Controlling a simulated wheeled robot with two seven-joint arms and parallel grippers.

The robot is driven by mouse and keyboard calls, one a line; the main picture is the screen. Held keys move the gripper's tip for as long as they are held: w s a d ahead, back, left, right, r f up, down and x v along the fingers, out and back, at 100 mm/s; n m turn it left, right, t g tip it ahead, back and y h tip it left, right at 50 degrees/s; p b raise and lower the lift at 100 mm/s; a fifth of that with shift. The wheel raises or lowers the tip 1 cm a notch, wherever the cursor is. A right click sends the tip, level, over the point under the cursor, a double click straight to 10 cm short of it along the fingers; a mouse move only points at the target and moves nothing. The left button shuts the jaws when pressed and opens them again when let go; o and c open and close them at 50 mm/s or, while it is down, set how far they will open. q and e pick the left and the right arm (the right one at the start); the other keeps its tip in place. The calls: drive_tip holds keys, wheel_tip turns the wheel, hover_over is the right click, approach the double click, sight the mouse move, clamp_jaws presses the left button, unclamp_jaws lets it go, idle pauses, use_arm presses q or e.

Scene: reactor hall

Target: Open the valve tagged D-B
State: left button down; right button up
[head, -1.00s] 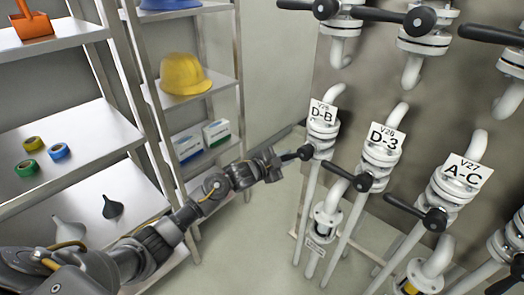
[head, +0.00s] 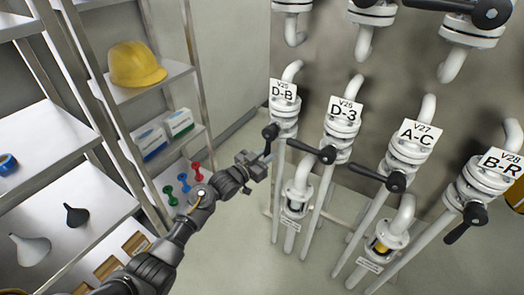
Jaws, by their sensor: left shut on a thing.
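The valve tagged D-B (head: 284,117) is a white flanged valve on a vertical pipe, with its tag (head: 283,91) above it. Its black lever (head: 268,145) runs down from the dark hub, roughly along the pipe. My left gripper (head: 260,166) is shut on the lever's lower end, and its fingers partly hide that end. My left arm reaches in from the lower left. My right gripper is not in view.
Valve D-3 (head: 341,137) stands close on the right, its black lever (head: 305,148) pointing left towards D-B. Valves A-C (head: 408,153) and B-R (head: 484,181) follow further right. Shelves with a yellow helmet (head: 137,64) stand left. Bare floor (head: 235,245) lies below the gripper.

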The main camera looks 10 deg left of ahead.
use_arm(q)
drive_tip(key=shift+s+d+f+n, duration=0.3)
drive_tip(key=shift+d, duration=0.15)
drive_tip(key=c, duration=1.3)
unclamp_jaws()
drive_tip(key=shift+r, duration=0.1)
drive_tip(key=shift+a+r, duration=0.1)
drive_tip(key=shift+a, duration=0.1)
drive_tip(key=v, duration=1)
drive_tip(key=shift+s+a, duration=0.2)
drive_tip(key=shift+d, duration=0.1)
